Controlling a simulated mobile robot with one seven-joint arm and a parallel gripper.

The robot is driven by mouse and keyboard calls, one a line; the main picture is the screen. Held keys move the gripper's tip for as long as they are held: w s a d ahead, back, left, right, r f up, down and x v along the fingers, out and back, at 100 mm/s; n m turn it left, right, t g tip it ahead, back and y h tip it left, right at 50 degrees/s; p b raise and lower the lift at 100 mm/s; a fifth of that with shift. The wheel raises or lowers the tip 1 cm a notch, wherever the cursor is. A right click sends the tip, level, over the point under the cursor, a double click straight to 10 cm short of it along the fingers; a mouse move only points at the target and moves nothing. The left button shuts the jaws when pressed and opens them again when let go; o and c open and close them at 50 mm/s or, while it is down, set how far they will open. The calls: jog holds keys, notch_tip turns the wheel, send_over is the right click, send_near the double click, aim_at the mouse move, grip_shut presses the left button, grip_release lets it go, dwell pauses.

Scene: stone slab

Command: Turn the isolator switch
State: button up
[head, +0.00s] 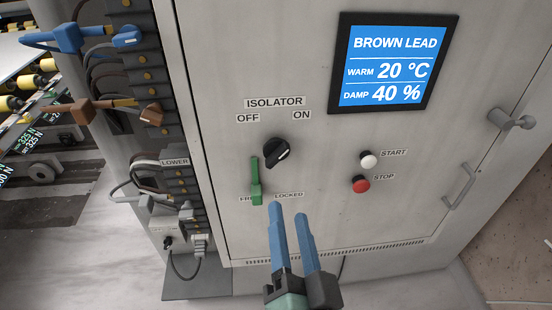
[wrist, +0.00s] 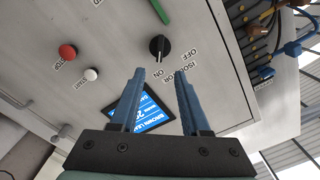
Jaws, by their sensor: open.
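The isolator switch is a black rotary knob (head: 276,152) on the grey cabinet door, below the ISOLATOR label, with OFF at its upper left and ON at its upper right. I cannot tell surely which mark it points to. It also shows in the wrist view (wrist: 159,48), just beyond my fingertips. A green lever (head: 256,182) stands upright to its lower left, above FREE and LOCKED labels; the lever partly covers FREE. It shows at the top edge of the wrist view (wrist: 159,11). My gripper (head: 287,210), with blue fingers, is open and empty below the knob, apart from it.
A white START button (head: 368,161) and red STOP button (head: 361,184) sit right of the knob. A blue screen (head: 392,65) reading BROWN LEAD is above. A door handle (head: 461,187) is at right. Cables and plugs (head: 150,115) crowd the left side.

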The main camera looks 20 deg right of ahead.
aim_at(279, 159)
jog(key=b+x, duration=0.2)
jog(key=x, duration=0.8)
jog(key=shift+w+d+b, duration=0.1)
jog(key=shift+w+b, duration=0.15)
jog(key=shift+b, duration=0.15)
jog(key=shift+x, duration=0.8)
grip_shut()
